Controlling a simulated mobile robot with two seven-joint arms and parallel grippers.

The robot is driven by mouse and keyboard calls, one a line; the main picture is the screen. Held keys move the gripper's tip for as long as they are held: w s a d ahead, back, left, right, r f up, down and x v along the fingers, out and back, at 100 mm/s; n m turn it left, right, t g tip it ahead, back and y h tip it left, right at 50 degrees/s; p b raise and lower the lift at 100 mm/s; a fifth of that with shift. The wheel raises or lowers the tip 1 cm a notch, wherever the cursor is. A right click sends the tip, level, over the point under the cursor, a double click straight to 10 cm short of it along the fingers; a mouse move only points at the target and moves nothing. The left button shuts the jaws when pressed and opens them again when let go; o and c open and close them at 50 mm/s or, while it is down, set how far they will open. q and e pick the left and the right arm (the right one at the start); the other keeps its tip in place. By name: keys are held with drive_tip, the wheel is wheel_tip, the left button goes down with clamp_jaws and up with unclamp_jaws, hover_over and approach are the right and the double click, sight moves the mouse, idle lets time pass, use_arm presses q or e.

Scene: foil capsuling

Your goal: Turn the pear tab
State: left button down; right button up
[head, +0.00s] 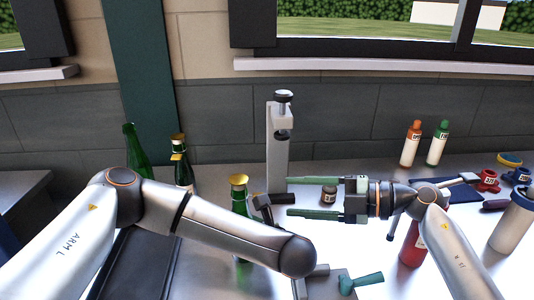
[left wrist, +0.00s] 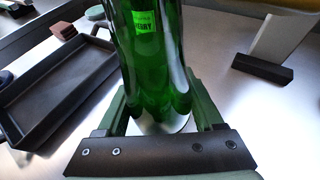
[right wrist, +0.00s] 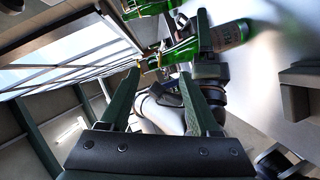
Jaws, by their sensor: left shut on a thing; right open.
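My left gripper (left wrist: 157,108) is shut on a green glass bottle (left wrist: 150,65), one finger on each side of it. The bottle's bright green label ends in "RRY". In the head view this bottle (head: 239,208) stands upright with a gold top, partly behind my left arm. My right gripper (head: 290,197) is open and empty, its fingers pointing left towards the bottle, apart from it. The right wrist view shows the bottle (right wrist: 228,36) beyond the open fingers. I cannot make out a tab marked with a pear.
A grey post with a knob (head: 278,150) stands behind the grippers. A teal-handled tool (head: 361,282) lies in front. More green bottles (head: 134,152) stand left. A red bottle (head: 411,246) and a white canister (head: 508,225) stand right. A dark tray (left wrist: 60,85) lies beside the held bottle.

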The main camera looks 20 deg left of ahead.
drive_tip(key=a+r+n+g+y, duration=0.4)
drive_tip(key=r+n, duration=0.4)
drive_tip(key=n, duration=1)
drive_tip(key=shift+a+n+y, duration=0.3)
drive_tip(key=shift+a+y, duration=0.4)
drive_tip(key=shift+a, duration=0.7)
